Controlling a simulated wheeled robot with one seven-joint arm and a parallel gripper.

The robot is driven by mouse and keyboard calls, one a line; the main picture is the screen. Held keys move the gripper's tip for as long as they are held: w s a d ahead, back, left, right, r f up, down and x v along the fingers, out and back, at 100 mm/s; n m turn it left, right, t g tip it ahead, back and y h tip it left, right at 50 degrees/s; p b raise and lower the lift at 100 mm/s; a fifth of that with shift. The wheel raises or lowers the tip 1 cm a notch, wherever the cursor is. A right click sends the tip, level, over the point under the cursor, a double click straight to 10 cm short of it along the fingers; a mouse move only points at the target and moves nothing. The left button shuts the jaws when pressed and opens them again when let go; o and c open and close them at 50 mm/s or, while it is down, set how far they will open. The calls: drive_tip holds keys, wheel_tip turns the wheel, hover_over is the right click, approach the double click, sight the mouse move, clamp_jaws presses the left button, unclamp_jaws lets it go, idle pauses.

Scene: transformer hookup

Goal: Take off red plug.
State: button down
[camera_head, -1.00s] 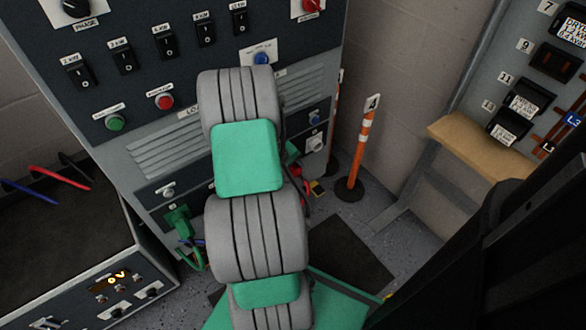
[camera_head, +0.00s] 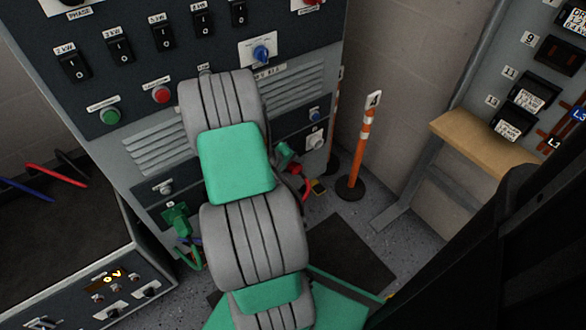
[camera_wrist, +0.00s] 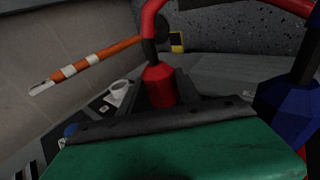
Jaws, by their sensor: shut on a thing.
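The red plug (camera_wrist: 158,76) stands in the middle of the wrist view, with a dark collar and a red cable (camera_wrist: 225,5) arching from its top. My gripper (camera_wrist: 162,101) is shut on it, with dark jaws around its lower body. The plug's lower end is hidden, so I cannot tell whether it is still in a socket. In the head view, the red plug (camera_head: 295,169) shows just right of my arm, low by the front of the grey cabinet (camera_head: 285,95). My arm hides most of the gripper there.
A blue plug (camera_wrist: 288,106) is close on the right in the wrist view. A green plug (camera_head: 177,217) sits low on the cabinet's left. An orange-white post (camera_head: 361,150) stands to the right, before a shelf (camera_head: 485,145). A bench unit (camera_head: 85,270) is at lower left.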

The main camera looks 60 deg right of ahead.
drive_tip(key=shift+f+g+h+b, duration=0.35)
drive_tip(key=shift+h+b, duration=0.55)
drive_tip(key=shift+b, duration=0.35)
